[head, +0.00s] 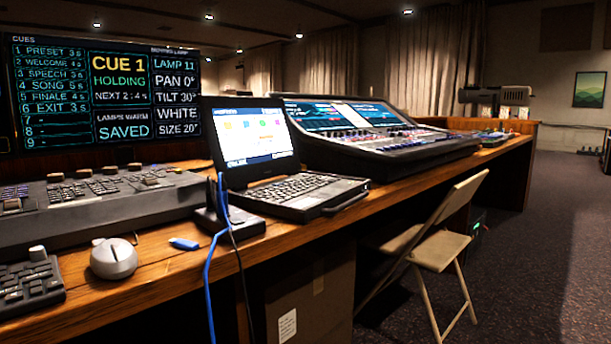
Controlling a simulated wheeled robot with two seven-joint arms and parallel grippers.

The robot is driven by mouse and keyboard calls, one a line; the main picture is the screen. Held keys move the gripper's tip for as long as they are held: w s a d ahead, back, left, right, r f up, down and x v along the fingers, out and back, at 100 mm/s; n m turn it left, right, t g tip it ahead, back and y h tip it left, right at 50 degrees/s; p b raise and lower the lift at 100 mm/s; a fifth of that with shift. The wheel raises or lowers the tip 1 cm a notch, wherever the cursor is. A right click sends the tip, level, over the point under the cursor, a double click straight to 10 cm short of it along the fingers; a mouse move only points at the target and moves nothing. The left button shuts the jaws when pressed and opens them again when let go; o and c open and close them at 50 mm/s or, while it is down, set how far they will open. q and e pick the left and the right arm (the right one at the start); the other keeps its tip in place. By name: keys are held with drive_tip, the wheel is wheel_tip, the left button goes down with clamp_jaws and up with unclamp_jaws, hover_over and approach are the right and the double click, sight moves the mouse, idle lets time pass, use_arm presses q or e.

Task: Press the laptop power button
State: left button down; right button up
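The laptop (290,187) stands open on the wooden desk, in the middle of the head view. Its screen (255,137) is lit and shows a window with coloured tiles. Its keyboard faces the front edge of the desk, and a handle sticks out at its front. I cannot make out the power button at this size. Neither of my grippers is in view.
A black dock (230,223) with a blue cable (212,270) sits left of the laptop. A mixing console (375,135) stands behind right, a fader desk (95,200) left. A trackball (114,258) and blue plug (184,243) lie in front. A folding chair (437,250) stands right.

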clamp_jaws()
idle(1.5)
